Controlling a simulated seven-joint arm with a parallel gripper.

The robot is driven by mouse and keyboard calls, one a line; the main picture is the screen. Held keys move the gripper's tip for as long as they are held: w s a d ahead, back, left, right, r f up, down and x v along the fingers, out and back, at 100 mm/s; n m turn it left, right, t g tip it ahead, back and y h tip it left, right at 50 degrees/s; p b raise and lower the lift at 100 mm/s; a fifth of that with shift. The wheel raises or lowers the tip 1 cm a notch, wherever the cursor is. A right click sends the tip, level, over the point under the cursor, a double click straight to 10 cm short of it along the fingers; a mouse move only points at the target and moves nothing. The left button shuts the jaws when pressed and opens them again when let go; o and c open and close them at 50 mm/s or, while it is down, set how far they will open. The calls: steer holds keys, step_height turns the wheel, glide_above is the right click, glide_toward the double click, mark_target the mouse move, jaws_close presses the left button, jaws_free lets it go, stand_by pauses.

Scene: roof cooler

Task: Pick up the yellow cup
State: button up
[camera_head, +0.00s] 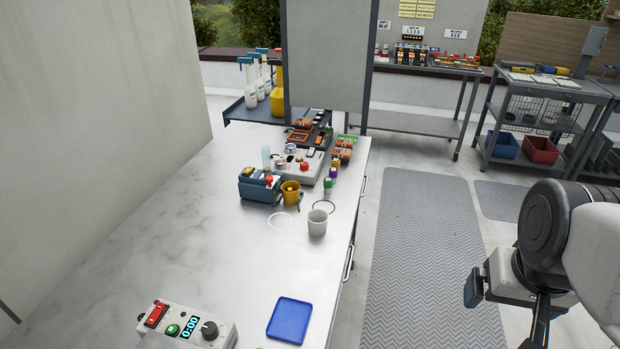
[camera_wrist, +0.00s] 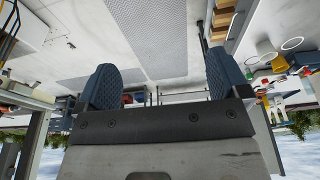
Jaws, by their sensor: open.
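The yellow cup (camera_head: 290,192) stands upright on the metal-topped table (camera_head: 215,225) in the head view. It is right beside a dark blue toolbox-like item (camera_head: 258,187), close to a grey control box. My gripper (camera_wrist: 163,84) is open and empty, its two blue-padded fingers wide apart in the wrist view. In the head view my gripper is at the lower right, off the table's right side and well away from the cup. The wrist view is upside down; a small yellow shape at its right edge may be the cup.
A white cup (camera_head: 317,224) stands in front and to the right of the yellow cup. A blue tray (camera_head: 289,320) and a timer box (camera_head: 187,326) lie at the near end. A tall grey panel (camera_head: 328,65) rises behind the table. The table's left middle is clear.

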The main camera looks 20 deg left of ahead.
steer(key=w+a+f+m+y, duration=0.3)
steer(key=w+a+m+y, duration=0.15)
steer(key=w+a, duration=0.6)
steer(key=w+a+f+m+g+y, duration=0.1)
steer(key=w+a+f+m+y, duration=0.3)
steer(key=w+a, duration=0.7)
steer(key=w+a+f+m+y, duration=0.3)
steer(key=w+a+m, duration=0.2)
steer(key=w+a, duration=0.55)
steer(key=m+t+y, duration=0.2)
steer(key=m, duration=0.4)
glide_toward(285, 188)
steer(key=shift+s+d+r+h, duration=0.25)
steer(key=shift+s+d+r, duration=0.55)
steer(key=shift+s+r, duration=0.1)
steer(key=shift+w+a+f+m, duration=0.25)
steer(key=shift+w+f+m, duration=0.1)
steer(key=shift+x, duration=1.3)
steer(key=shift+w+x, duration=0.2)
steer(key=shift+x, duration=2.4)
